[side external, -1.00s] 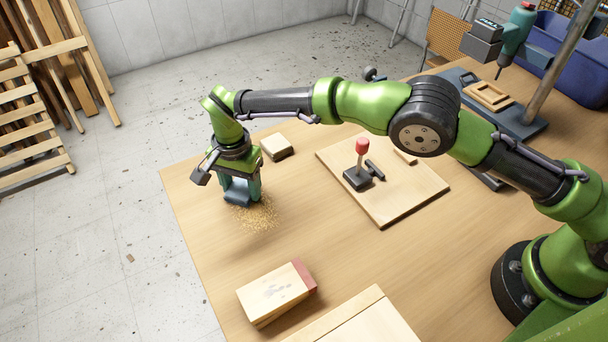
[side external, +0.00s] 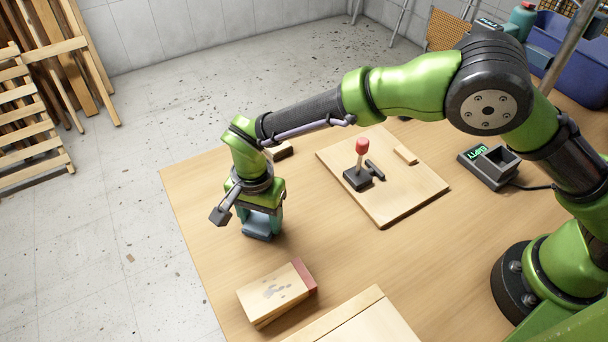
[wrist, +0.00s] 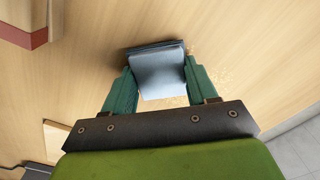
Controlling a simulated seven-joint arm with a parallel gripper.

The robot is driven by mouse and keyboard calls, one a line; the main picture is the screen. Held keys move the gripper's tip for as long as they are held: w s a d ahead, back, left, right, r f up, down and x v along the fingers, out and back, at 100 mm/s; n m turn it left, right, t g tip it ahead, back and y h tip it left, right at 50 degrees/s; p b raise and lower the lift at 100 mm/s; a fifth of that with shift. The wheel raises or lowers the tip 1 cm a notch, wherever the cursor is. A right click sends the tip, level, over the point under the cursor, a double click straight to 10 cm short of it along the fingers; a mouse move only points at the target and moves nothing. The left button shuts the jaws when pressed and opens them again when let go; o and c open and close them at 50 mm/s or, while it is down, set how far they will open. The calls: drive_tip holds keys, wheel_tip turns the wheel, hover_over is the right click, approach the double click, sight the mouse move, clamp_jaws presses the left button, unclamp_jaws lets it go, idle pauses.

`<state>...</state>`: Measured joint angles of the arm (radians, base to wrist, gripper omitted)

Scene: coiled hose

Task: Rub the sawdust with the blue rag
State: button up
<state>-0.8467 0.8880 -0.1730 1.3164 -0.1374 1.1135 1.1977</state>
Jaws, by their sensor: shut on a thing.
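My gripper (side external: 261,222) is shut on the blue rag (side external: 257,231), a folded grey-blue pad, low at the table top near its left edge. In the wrist view the rag (wrist: 158,68) sits between the two green fingers. Light specks of sawdust (wrist: 222,73) show beside the rag and the finger on the right in the wrist view. In the side view no sawdust shows clearly; the rag and gripper may hide some of it.
A wooden block with a red end (side external: 277,292) lies in front of my gripper. A board (side external: 400,205) with a red-knobbed lever (side external: 361,165) is to the right. A small block (side external: 280,151) stands behind my gripper. A dark box with a green display (side external: 490,165) is farther right.

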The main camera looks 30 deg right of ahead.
drive_tip(key=shift+s, duration=0.7)
drive_tip(key=shift+w+f, duration=0.1)
drive_tip(key=shift+w, duration=5.5)
drive_tip(key=shift+w+d, duration=0.15)
drive_tip(key=shift+d, duration=0.3)
drive_tip(key=shift+s, duration=5.7)
drive_tip(key=shift+w, duration=5.75)
wheel_tip(320, 180, up, 8)
drive_tip(key=shift+r, duration=0.2)
drive_tip(key=shift+s, duration=0.1)
